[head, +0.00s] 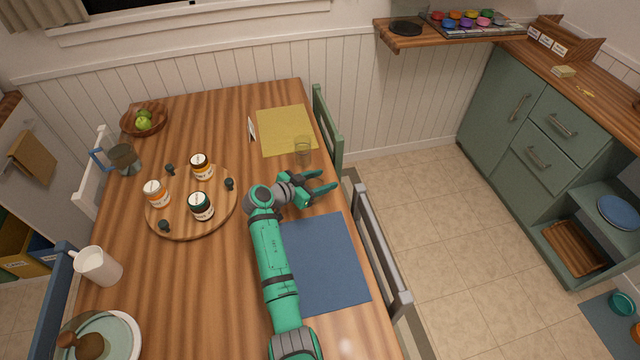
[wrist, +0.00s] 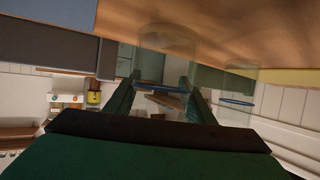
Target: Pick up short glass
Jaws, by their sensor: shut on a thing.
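A clear short glass (wrist: 166,57) shows between the two fingers of my gripper (wrist: 161,82) in the wrist view, and the gripper is shut on it. In the head view my gripper (head: 320,188) is at the right side of the wooden table, just above the blue placemat; the held glass is hard to make out there. Another clear glass (head: 303,151) stands beyond my gripper, by the corner of the yellow placemat. A clear glass also shows right of the fingers in the wrist view (wrist: 236,103).
A round wooden board (head: 180,226) with several jars is left of my arm. A blue placemat (head: 325,265) and a yellow placemat (head: 284,130) lie on the table (head: 150,285). A green chair (head: 327,128) and a grey chair (head: 380,250) line the right edge.

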